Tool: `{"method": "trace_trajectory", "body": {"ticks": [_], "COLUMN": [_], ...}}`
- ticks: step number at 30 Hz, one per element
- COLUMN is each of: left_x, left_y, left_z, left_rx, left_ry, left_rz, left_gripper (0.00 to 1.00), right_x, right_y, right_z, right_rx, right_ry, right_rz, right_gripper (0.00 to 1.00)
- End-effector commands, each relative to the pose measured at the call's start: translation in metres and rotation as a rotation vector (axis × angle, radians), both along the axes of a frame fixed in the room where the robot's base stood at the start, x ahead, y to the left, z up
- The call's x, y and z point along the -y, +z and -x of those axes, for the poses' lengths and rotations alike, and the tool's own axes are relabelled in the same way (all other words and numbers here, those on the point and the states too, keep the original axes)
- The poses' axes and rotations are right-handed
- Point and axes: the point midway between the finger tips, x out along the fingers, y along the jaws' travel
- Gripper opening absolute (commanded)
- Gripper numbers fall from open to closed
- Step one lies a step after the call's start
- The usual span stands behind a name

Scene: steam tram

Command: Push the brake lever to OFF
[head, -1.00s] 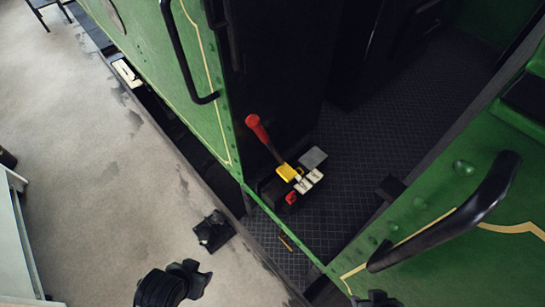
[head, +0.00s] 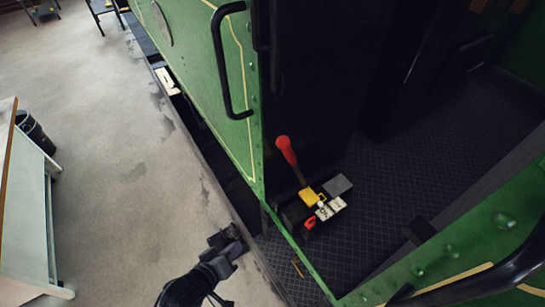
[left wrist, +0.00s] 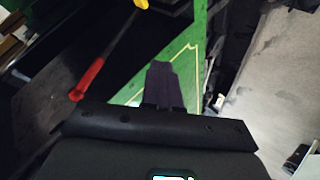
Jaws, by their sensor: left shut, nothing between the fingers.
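The brake lever (head: 293,160) stands tilted inside the cab doorway, with a red knob-ended grip and a dark shaft. Its foot has a yellow collar (head: 312,197), white plates (head: 330,208), a grey plate and a small red part. I cannot read any marking on the plates. My left gripper (head: 236,248) is shut and empty, outside the green side panel, below and left of the lever in the head view. In the left wrist view, the lever's red grip (left wrist: 88,78) lies left of my left fingers (left wrist: 163,85), apart from them. My right gripper is not in view.
The green cab side (head: 200,80) with a black handrail (head: 220,70) borders the doorway. Another black handrail (head: 510,268) is at the lower right. The cab floor (head: 390,190) is dark and ribbed. The grey platform (head: 120,150) is mostly open; a white cabinet (head: 25,220) stands left.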

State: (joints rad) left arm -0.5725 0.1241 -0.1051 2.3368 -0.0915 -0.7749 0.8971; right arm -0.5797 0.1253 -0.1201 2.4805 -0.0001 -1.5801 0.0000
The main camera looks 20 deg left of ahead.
Motion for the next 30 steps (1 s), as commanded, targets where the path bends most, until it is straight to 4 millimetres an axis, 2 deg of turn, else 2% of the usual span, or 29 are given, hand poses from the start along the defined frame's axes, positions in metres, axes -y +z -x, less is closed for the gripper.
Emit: {"method": "trace_trajectory", "body": {"ticks": [3,8,13,18,22,26,30], "left_x": [0.006,0.013,0.015,0.007,-0.005,-0.018,-0.023], "left_y": [0.001,0.008,0.016,0.021,0.018,0.014,0.03], "left_z": [-0.023,-0.048,-0.067,-0.081,-0.096,-0.122,-0.138], "left_rx": [0.132,0.294,0.438,0.546,0.621,0.665,0.709], "left_ry": [0.059,0.085,0.043,-0.056,-0.15,-0.18,-0.206], "left_rz": [0.199,0.499,0.826,1.113,1.252,1.245,1.232], "left_gripper": [0.0,0.0,0.0,0.0,0.0,0.0,0.0], "right_x": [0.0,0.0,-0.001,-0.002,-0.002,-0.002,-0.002], "right_y": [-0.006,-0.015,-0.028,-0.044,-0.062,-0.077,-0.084], "right_z": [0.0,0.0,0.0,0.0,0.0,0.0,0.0], "right_rx": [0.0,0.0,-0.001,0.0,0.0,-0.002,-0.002], "right_ry": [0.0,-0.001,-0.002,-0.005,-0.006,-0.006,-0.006], "right_rz": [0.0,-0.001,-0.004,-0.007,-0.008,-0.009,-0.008], "right_gripper": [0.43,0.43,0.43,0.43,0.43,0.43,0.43]}}
